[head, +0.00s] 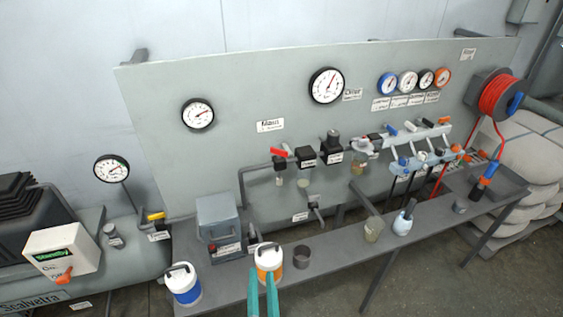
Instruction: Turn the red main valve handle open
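The red main valve handle (278,152) is a small red lever on the pipework of the grey panel, just below a white label that seems to read "Main". It lies slightly tilted, close to level, on top of a dark valve body. My gripper (263,273) shows as two teal fingers at the bottom middle. A narrow gap lies between the fingers, with nothing visibly held in it. The gripper is well below the red handle in the picture and apart from it. The fingers cover part of an orange and white canister behind them.
A grey shelf (335,246) runs below the panel. On it stand a grey box (219,222), an orange and white canister (268,258), a blue and white canister (183,284) and several cups. A yellow handle (156,216) sits at left. A red hose reel (494,95) hangs at right.

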